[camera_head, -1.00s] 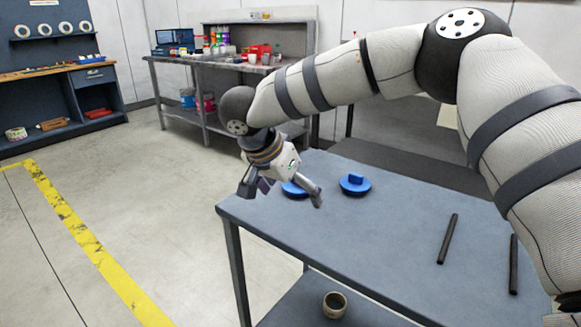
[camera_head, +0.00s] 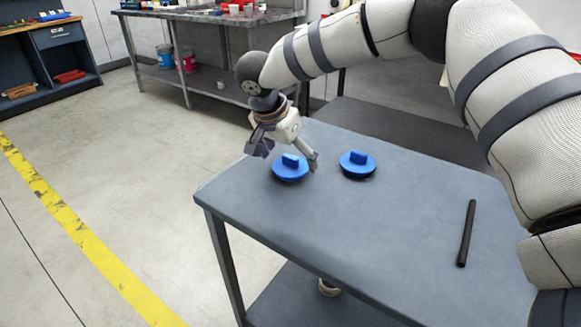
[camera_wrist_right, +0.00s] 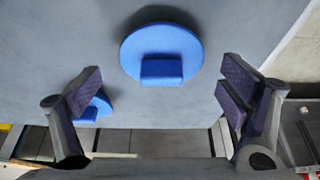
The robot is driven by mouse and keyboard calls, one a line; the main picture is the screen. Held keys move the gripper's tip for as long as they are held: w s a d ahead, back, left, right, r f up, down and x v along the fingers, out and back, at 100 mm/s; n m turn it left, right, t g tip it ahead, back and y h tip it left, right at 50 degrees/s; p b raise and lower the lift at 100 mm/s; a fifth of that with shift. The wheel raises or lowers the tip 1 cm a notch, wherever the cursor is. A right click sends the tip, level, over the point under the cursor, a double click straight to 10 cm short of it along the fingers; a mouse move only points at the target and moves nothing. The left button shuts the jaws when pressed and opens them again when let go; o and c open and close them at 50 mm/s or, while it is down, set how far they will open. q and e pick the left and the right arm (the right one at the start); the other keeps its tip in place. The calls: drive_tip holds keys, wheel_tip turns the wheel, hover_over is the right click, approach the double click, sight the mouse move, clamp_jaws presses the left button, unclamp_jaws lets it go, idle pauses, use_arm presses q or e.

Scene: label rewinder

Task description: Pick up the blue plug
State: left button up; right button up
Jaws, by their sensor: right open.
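Two round blue plugs with raised block handles lie on the grey table. In the head view, one blue plug (camera_head: 290,170) is near the table's far left corner and the other blue plug (camera_head: 357,164) is to its right. My right gripper (camera_head: 286,155) is open and empty, its fingers spread over the left plug. In the right wrist view, one blue plug (camera_wrist_right: 161,48) shows whole, ahead of the open right gripper (camera_wrist_right: 160,92). Another blue plug (camera_wrist_right: 100,108) is partly hidden behind the left finger. My left gripper is out of view.
The grey table (camera_head: 330,230) is clear around the plugs. A dark rod (camera_head: 467,233) lies at its right. A ring-like object (camera_head: 328,289) on the lower shelf is mostly hidden. A cluttered workbench (camera_head: 215,17) stands behind.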

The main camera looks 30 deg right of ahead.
drive_tip(key=shift+x, duration=1)
drive_tip(key=shift+w+r, duration=0.1)
drive_tip(key=c, duration=1.1)
